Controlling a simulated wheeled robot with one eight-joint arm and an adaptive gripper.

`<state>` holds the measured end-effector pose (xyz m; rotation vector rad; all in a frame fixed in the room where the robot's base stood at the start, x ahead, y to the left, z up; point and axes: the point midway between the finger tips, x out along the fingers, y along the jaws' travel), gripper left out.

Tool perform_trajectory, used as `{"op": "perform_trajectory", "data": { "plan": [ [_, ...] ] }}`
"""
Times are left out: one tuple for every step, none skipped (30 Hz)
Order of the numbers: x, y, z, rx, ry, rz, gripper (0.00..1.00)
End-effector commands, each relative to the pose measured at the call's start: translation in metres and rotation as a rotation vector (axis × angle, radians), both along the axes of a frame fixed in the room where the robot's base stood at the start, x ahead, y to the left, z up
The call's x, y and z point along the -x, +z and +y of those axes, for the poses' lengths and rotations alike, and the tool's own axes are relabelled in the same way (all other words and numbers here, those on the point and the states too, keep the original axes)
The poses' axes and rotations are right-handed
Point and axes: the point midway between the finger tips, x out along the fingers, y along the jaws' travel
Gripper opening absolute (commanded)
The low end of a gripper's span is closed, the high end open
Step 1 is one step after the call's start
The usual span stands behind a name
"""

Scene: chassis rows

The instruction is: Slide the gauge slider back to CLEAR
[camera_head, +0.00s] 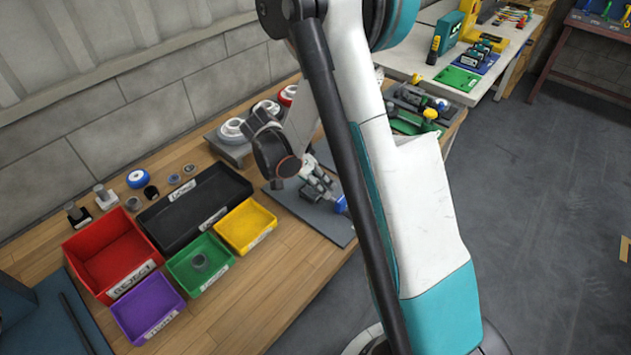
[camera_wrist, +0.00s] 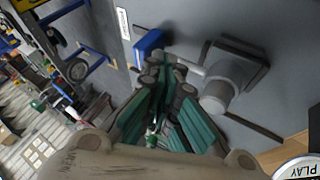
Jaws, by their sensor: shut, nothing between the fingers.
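In the wrist view my gripper (camera_wrist: 163,68) is shut and empty, its green-padded fingers meeting over a dark grey plate (camera_wrist: 185,20). A blue block (camera_wrist: 149,44) is just beyond the fingertips; I cannot tell whether they touch. A grey round-bodied fixture (camera_wrist: 219,92) with dark bars is to the right of the fingers. I cannot tell which part is the gauge slider, and no CLEAR mark is readable. In the head view my gripper (camera_head: 320,185) is low over the plate (camera_head: 290,203), with the blue block (camera_head: 341,205) beside it. My arm hides part of this area.
Left of the plate are a yellow bin (camera_head: 246,226), a black bin (camera_head: 192,207), a green bin (camera_head: 200,262), a red bin (camera_head: 110,255) and a purple bin (camera_head: 147,305). Grey stands with round parts (camera_head: 232,130) are behind. The wooden bench front (camera_head: 270,290) is clear.

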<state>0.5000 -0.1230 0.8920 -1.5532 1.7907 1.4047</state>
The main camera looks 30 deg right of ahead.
Motion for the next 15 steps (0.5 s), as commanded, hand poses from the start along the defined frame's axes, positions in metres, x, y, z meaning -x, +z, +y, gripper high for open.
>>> {"op": "perform_trajectory", "data": {
  "plan": [
    [0.002,-0.007,-0.004,0.000,-0.002,-0.001,0.00],
    [0.003,-0.009,-0.005,0.000,-0.002,-0.001,0.00],
    [0.004,-0.012,-0.007,0.000,-0.002,-0.001,0.00],
    [0.005,-0.014,-0.008,0.000,0.000,-0.001,0.00],
    [0.005,-0.015,-0.009,0.000,0.000,-0.001,0.00],
    [0.006,-0.016,-0.010,0.000,0.000,-0.001,0.00],
    [0.006,-0.017,-0.011,0.000,0.000,-0.001,0.00],
    [0.007,-0.017,-0.011,0.000,0.000,-0.001,0.00],
    [0.007,-0.018,-0.011,0.000,0.000,-0.001,0.00],
    [0.007,-0.018,-0.011,0.000,0.000,-0.001,0.00],
    [0.007,-0.018,-0.011,0.000,0.000,-0.001,0.00],
    [0.007,-0.018,-0.012,0.000,0.000,-0.001,0.00],
    [0.007,-0.017,-0.011,0.000,0.000,-0.001,0.00],
    [0.007,-0.017,-0.011,0.000,0.000,-0.001,0.00],
    [0.007,-0.017,-0.011,0.000,0.000,-0.001,0.00]
  ]
}}
